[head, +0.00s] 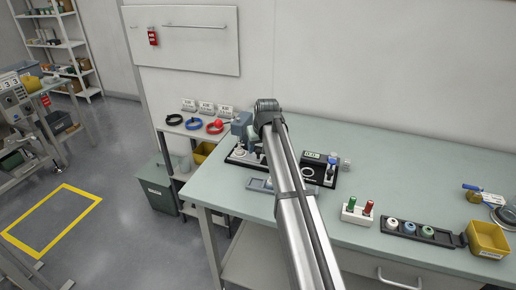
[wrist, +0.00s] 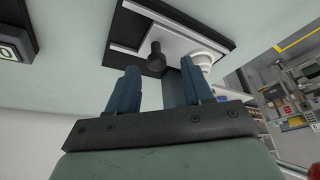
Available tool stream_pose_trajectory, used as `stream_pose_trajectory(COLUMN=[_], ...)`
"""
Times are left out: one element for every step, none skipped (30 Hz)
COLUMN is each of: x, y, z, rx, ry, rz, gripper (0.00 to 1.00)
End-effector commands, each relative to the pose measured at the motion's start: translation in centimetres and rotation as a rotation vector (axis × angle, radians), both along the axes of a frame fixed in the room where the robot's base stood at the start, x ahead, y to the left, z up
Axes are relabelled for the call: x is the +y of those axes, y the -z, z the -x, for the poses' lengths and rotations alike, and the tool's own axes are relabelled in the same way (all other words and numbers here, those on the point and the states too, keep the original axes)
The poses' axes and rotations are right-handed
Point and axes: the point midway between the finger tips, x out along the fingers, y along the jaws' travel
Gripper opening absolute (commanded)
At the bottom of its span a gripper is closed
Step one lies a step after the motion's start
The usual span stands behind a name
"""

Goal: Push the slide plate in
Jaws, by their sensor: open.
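The slide plate (wrist: 170,38) is a pale plate on a black base (wrist: 128,48) in the wrist view, with a dark round knob (wrist: 156,58) standing up from it. My gripper (wrist: 160,76) is open and empty, its two blue fingers apart. The knob shows in the gap between the fingertips and looks beyond them; I cannot tell whether anything touches. In the head view the fixture's black base (head: 233,160) is at the left part of the bench, under my gripper (head: 240,138). My arm hides much of the fixture there.
A grey tray (head: 258,185) lies in front of the fixture. A white holder with green and red pegs (head: 356,214), a black cap tray (head: 410,231) and a yellow bin (head: 488,239) are farther right.

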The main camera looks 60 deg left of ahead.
Motion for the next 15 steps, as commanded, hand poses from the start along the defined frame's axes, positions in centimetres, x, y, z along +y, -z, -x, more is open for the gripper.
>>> stream_pose_trajectory(x=[-0.4, -0.6, -0.9, -1.1, -1.3, -1.6, -1.8, -2.1, -2.3, -2.6, -2.8, -3.0, -3.2, -3.4, -3.6], y=[-0.8, -1.2, -1.9, -2.4, -3.0, -3.8, -4.3, -4.8, -5.6, -6.2, -6.7, -7.3, -7.8, -8.3, -8.9], z=[0.0, 0.1, 0.1, 0.1, 0.2, 0.2, 0.2, 0.3, 0.3, 0.3, 0.3, 0.4, 0.4, 0.4, 0.5], rx=[0.000, 0.000, 0.000, 0.000, 0.000, 0.000, 0.000, 0.000, 0.000, 0.000, 0.000, 0.001, 0.001, 0.001, 0.001], ry=[0.000, 0.000, 0.000, 0.000, 0.000, 0.000, 0.000, 0.000, 0.000, 0.000, 0.000, 0.000, 0.000, 0.000, 0.000], rz=[-0.002, -0.002, -0.001, -0.001, -0.002, -0.003, -0.002, -0.002, -0.002, -0.003, -0.003, -0.002, -0.001, -0.002, -0.003], gripper=[0.50, 0.50, 0.50, 0.50, 0.50, 0.50, 0.50, 0.50, 0.50, 0.50, 0.50, 0.50, 0.50, 0.50, 0.50])
